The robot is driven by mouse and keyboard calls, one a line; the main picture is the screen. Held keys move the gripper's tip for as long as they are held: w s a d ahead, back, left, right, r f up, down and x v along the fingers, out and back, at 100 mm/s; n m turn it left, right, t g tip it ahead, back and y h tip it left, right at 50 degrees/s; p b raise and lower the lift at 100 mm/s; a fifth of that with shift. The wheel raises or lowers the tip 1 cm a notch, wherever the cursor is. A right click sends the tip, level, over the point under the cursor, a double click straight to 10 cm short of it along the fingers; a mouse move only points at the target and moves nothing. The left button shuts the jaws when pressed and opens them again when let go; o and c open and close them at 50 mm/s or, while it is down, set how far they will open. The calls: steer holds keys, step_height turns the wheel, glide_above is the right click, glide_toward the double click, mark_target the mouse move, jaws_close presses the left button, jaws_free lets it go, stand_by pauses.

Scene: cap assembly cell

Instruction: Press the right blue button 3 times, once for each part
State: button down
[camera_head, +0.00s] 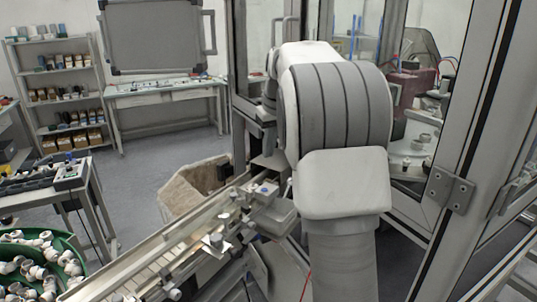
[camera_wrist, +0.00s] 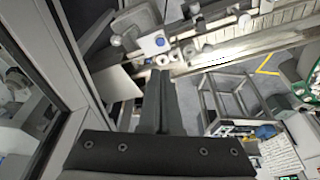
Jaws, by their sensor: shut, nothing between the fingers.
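The right blue button (camera_head: 264,188) sits on a small pale box beside the conveyor in the head view, just left of my arm. In the wrist view a blue button (camera_wrist: 160,41) shows on a pale box past the fingertips. My gripper (camera_wrist: 160,74) is shut and empty, its fingers together and pointing toward that box. The fingertips look apart from the button, though the gap is hard to judge. In the head view my arm hides the gripper. Another blue button (camera_head: 69,160) is on a box on the left bench.
The conveyor (camera_head: 150,258) runs from the lower left to the box, with small fittings along it. A green bin (camera_head: 72,240) of white parts stands lower left. A framed enclosure (camera_head: 470,130) rises on the right. A beige crate (camera_head: 190,187) stands behind the conveyor.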

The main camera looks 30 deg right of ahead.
glide_toward(264, 189)
steer(key=x, duration=0.5)
steer(key=shift+w, duration=0.25)
steer(key=shift+f, duration=0.75)
